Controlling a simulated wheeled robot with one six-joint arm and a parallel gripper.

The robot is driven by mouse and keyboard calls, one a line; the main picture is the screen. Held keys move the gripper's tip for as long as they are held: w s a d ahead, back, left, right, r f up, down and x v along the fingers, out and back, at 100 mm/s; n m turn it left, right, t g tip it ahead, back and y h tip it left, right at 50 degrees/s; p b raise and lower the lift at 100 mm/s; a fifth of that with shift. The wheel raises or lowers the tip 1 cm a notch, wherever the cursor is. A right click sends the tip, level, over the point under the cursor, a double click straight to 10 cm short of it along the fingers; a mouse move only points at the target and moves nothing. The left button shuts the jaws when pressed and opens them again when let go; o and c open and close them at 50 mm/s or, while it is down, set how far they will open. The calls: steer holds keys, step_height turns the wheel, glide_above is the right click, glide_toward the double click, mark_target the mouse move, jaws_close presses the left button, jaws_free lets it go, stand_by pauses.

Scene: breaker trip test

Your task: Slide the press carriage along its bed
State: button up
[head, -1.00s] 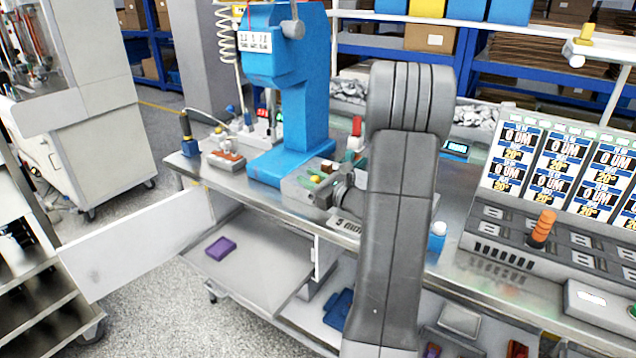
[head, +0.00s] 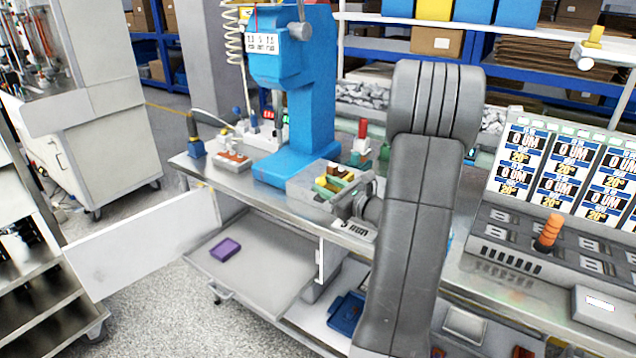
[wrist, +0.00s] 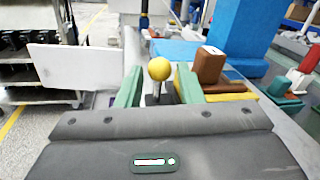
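The blue press (head: 307,110) stands upright on the steel bench, its flat blue base below the column. A grey, box-like bed (head: 302,188) sits at the base's right, with small yellow, brown and green parts at it. In the wrist view a yellow ball knob (wrist: 159,69) on a dark stem stands between the two green fingers of my gripper (wrist: 159,88). The fingers are apart, with a gap visible on each side of the knob. A brown block (wrist: 210,64) on a yellow strip lies just right of the right finger. I cannot tell which part is the carriage.
A red-handled lever on a green base (head: 361,142) stands behind the bed. A red-topped block (head: 233,160) lies left of the press. A console with an orange handle (head: 548,233) fills the bench's right. An open white door (head: 145,240) juts out at the front left.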

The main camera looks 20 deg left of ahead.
mark_target(318, 180)
steer(key=v, duration=0.9)
steer(key=x, duration=1.3)
steer(key=shift+w+p, duration=0.1)
steer(key=shift+p, duration=0.25)
steer(key=b+v, duration=0.1)
steer(key=v, duration=1.2)
steer(key=p+x, duration=0.1)
steer(key=x, duration=0.9)
steer(key=shift+w+p, duration=0.2)
steer(key=shift+p, duration=0.1)
